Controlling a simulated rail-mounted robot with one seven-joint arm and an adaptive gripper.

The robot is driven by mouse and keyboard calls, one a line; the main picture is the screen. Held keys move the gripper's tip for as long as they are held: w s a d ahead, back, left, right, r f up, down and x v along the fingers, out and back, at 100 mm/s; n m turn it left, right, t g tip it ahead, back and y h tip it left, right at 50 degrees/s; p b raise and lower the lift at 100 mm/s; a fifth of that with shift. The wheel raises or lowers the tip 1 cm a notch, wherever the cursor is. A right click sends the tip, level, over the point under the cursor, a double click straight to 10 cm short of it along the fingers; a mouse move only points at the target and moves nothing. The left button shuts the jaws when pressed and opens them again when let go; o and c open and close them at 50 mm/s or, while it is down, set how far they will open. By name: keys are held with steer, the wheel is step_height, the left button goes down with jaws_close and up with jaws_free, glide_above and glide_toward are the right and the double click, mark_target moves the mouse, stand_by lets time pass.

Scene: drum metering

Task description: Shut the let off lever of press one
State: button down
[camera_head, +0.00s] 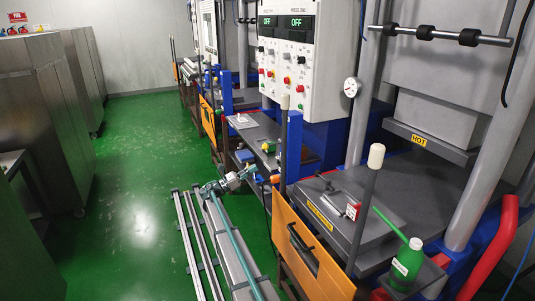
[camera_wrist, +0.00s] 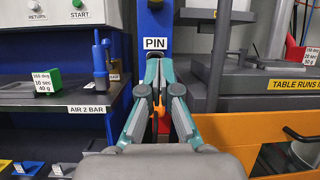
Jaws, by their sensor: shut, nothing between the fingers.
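My gripper (camera_wrist: 155,66) is shut and empty, its teal fingers together in front of a blue post (camera_wrist: 158,22) with a PIN sign (camera_wrist: 155,43). A small orange part (camera_wrist: 158,110) shows between the finger links, with something red below it; I cannot tell whether it is the let off lever. In the head view my gripper (camera_head: 254,172) is low beside the press, near an orange handle (camera_head: 275,178). Upright levers with cream knobs stand in front of the presses, one nearer (camera_head: 376,155) and one farther (camera_head: 284,101). No let off label is readable.
A control panel (camera_head: 300,70) reads OFF twice. Left of the blue post is a shelf marked AIR 2 BAR (camera_wrist: 88,110). An orange front panel (camera_head: 312,235) and a green bottle (camera_head: 407,262) are at the right. The green floor (camera_head: 140,150) is open.

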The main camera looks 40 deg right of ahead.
mark_target(272, 145)
steer(key=shift+f, duration=0.1)
stand_by(0.4)
steer(key=s+d+r+p, duration=0.1)
steer(key=d+r+p, duration=0.3)
steer(key=d+r, duration=0.2)
steer(key=shift+s+d+r, duration=0.25)
steer(key=shift+r, duration=0.1)
stand_by(0.3)
steer(key=shift+s+r, duration=0.1)
steer(key=shift+r, duration=0.15)
